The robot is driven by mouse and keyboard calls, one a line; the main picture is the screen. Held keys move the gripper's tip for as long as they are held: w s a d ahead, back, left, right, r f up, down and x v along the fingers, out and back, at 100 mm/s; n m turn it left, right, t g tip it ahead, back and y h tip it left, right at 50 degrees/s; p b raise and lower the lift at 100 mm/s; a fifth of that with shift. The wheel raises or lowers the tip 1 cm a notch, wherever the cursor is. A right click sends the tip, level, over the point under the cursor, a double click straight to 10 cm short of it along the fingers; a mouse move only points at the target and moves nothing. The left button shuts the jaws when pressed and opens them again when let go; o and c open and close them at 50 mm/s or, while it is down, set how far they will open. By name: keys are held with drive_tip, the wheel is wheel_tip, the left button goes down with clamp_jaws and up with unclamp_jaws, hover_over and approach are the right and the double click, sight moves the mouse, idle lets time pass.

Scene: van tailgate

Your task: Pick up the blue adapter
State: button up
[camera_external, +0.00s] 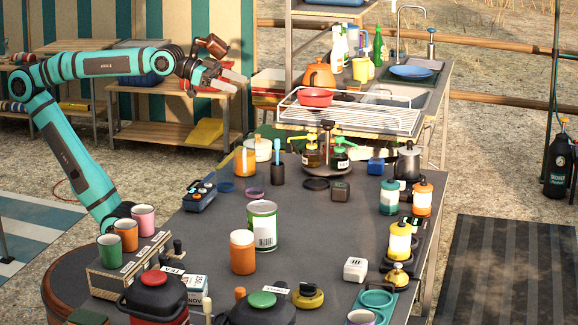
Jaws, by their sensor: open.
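The blue adapter (375,166) is a small blue block on the dark table (310,228), near its far right edge, just left of a grey moka-style pot (408,160). My gripper (237,82) is high at the upper left, beyond the far edge of the table in the picture. Its fingers are apart with nothing between them, and they point right. It is well away from the blue adapter.
A dark block (340,191) and a black lid (316,184) lie left of the adapter. Pump bottles (340,157) stand behind them. Gas canisters (389,197) stand in front of the pot. A white block (355,269) sits nearer the front. A large can (262,226) stands mid-table.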

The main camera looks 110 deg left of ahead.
drive_tip(key=w+a+r+g, duration=0.1)
drive_tip(key=w+a+g, duration=0.25)
drive_tip(key=w, duration=0.65)
drive_tip(key=g, duration=1.1)
hover_over(375, 160)
wheel_tip(375, 160, down, 13)
drive_tip(key=shift+h, duration=0.4)
drive_tip(key=f, duration=1.6)
drive_tip(key=shift+s+a+f, duration=0.1)
drive_tip(key=shift+a+f, duration=0.1)
drive_tip(key=shift+f, duration=0.2)
drive_tip(key=c, duration=1.1)
